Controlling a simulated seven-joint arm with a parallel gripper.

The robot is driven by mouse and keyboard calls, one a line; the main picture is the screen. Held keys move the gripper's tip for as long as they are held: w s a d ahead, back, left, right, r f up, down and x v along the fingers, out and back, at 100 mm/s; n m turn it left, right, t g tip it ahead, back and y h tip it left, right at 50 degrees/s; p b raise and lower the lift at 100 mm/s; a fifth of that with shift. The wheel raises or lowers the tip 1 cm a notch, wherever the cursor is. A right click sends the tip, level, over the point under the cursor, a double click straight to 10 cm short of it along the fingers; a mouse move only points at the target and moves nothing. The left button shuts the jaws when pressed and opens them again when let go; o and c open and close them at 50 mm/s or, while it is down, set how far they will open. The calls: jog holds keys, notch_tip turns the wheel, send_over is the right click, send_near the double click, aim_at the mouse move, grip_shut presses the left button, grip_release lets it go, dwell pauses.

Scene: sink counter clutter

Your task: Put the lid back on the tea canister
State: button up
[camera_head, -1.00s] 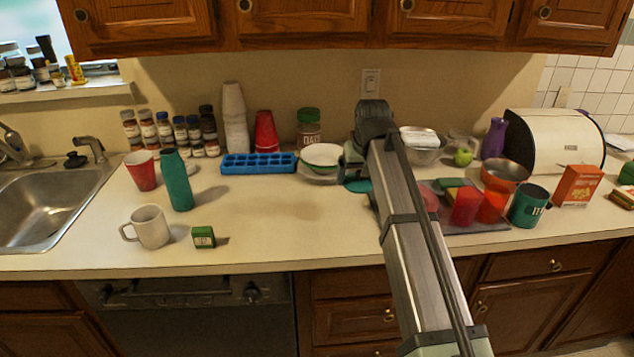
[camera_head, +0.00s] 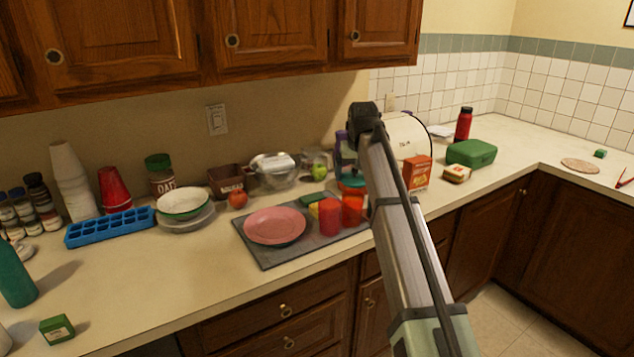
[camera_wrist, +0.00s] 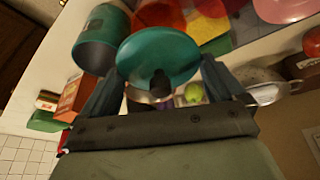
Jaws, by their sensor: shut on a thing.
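My gripper (camera_wrist: 165,70) is shut on the round teal lid (camera_wrist: 158,48), which lies between its fingertips with the dark knob (camera_wrist: 160,82) toward my palm. The lid also shows in the head view (camera_head: 352,182), left of my arm, above the counter; my fingers are hidden there. The teal tea canister (camera_wrist: 97,42) is at the upper left in the wrist view, with its open end showing, beside the lid. The lid is apart from its mouth. In the head view my arm hides most or all of the canister.
A red cup (camera_head: 329,217) and an orange cup (camera_head: 352,209) stand close by on a grey mat (camera_head: 270,259) with a pink plate (camera_head: 275,226). An orange box (camera_head: 417,172) and a bread bin (camera_head: 408,135) stand right of my arm.

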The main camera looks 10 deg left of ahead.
jog(key=w+d+r+m+h, duration=0.1)
jog(key=w+d+r+m, duration=0.1)
jog(key=w+d+m, duration=0.2)
jog(key=shift+w+d+r, duration=0.2)
jog(key=shift+w+d, duration=0.9)
jog(key=shift+d, duration=1.15)
notch_tip(320, 180, down, 6)
jog(key=shift+f, duration=0.15)
jog(key=shift+f, duration=0.15)
dwell(0.8)
jog(key=o, duration=0.6)
jog(key=shift+o, duration=0.2)
